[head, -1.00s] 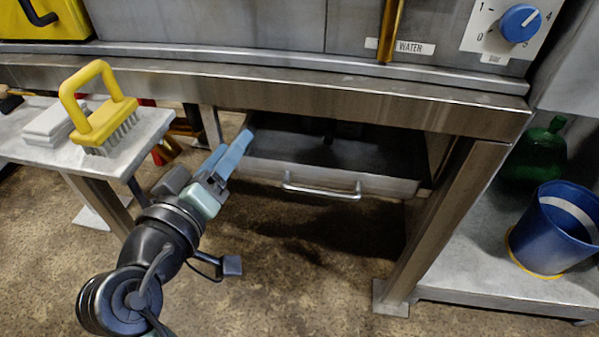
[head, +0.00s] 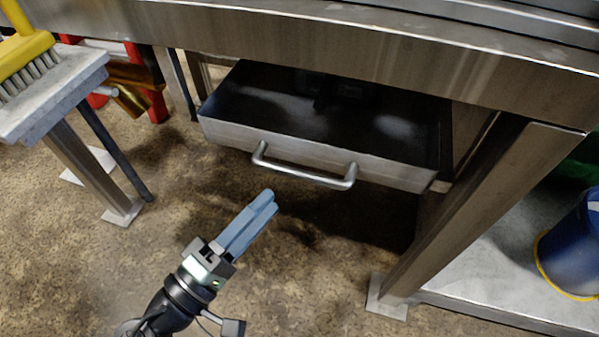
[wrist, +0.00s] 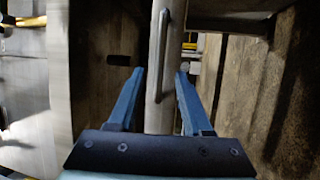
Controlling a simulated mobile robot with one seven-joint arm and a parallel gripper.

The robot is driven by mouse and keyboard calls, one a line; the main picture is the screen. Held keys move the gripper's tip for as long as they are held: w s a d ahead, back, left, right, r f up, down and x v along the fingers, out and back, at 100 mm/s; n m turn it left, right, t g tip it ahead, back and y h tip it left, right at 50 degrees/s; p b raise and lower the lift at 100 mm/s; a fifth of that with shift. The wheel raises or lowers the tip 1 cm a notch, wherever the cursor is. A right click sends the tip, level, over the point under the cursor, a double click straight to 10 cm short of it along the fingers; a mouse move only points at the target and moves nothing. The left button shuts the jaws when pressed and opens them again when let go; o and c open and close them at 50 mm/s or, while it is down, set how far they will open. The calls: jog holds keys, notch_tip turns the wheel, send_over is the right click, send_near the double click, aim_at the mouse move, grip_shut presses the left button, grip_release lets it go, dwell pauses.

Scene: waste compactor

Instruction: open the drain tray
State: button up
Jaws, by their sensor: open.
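The drain tray (head: 290,140) is a shallow metal drawer with a dark inside, under the steel bench. Its front stands out a little from under the bench edge, and part of the inside shows from above. Its bar handle (head: 305,178) runs across the front. My gripper (head: 270,200) is below and in front of the handle's left part, apart from it and empty. In the wrist view my blue fingers (wrist: 160,72) are spread, with the tray front (wrist: 154,100) seen between them and the handle (wrist: 164,50) beyond their tips.
A steel bench leg (head: 460,220) stands right of the tray. A side table (head: 50,95) with a yellow brush (head: 22,55) is at the left. A blue bucket (head: 575,245) stands on a low shelf at the right. The floor in front of the tray is clear.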

aim_at(297, 170)
jog(key=b+x, duration=0.2)
jog(key=x, duration=0.6)
jog(key=shift+w+b, duration=0.1)
jog(key=shift+b, duration=0.25)
jog(key=shift+c, duration=0.2)
grip_shut()
dwell(0.8)
